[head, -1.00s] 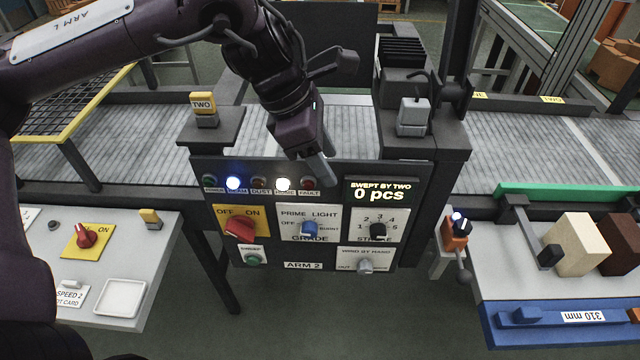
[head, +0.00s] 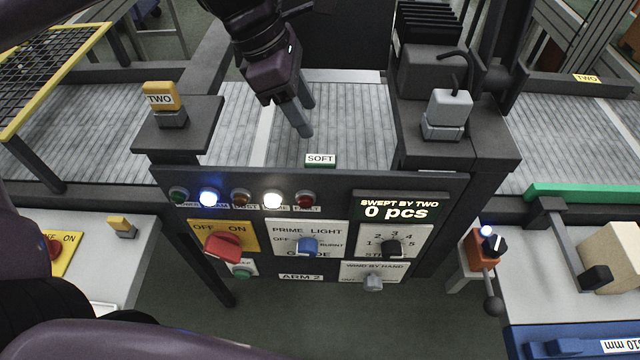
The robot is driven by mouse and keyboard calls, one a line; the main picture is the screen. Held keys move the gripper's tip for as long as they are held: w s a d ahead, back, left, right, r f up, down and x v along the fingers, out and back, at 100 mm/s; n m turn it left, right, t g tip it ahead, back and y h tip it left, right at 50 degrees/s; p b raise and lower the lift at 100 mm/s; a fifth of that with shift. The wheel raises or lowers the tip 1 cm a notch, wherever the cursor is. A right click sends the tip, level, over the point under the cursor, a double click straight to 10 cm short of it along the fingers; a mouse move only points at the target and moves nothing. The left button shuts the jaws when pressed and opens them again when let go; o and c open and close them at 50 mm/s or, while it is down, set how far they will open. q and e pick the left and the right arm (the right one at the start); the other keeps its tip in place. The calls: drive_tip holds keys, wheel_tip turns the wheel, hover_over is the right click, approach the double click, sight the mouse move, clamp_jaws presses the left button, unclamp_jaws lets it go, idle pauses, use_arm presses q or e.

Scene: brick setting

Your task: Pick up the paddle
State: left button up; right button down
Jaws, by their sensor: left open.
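I cannot pick out a paddle for certain in the head view. My left gripper (head: 304,117) comes down from the top of the picture over the grey slatted belt (head: 345,125), behind the control panel. Its dark fingers are open, and I see nothing between them. A small block with a green base and a white "SOFT" label (head: 320,160) is just beyond the panel's top edge, below and slightly right of the fingertips. My right gripper is not in view.
The dark control panel (head: 320,262) carries lamps, knobs and a "0 pcs" display. A yellow "TWO" block (head: 163,97) stands on the left post and a grey box (head: 447,110) on the right one. A bench with an orange lever unit (head: 482,250) is at right.

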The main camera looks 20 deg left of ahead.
use_arm(q)
drive_tip(key=b, duration=0.4)
hover_over(319, 158)
drive_tip(key=a, duration=0.2)
drive_tip(key=f, duration=0.3)
drive_tip(key=s+f, duration=0.1)
drive_tip(key=f, duration=0.1)
drive_tip(key=shift+a, duration=0.1)
drive_tip(key=shift+w+f, duration=0.1)
drive_tip(key=shift+f, duration=0.1)
drive_tip(key=shift+d+f, duration=0.25)
drive_tip(key=shift+f, duration=0.4)
drive_tip(key=p+x, duration=0.1)
drive_tip(key=x, duration=0.5)
drive_tip(key=shift+a+f, duration=0.1)
drive_tip(key=shift+f, duration=0.1)
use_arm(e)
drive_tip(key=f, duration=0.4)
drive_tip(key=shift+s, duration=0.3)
use_arm(q)
clamp_jaws()
drive_tip(key=shift+w+r, duration=0.1)
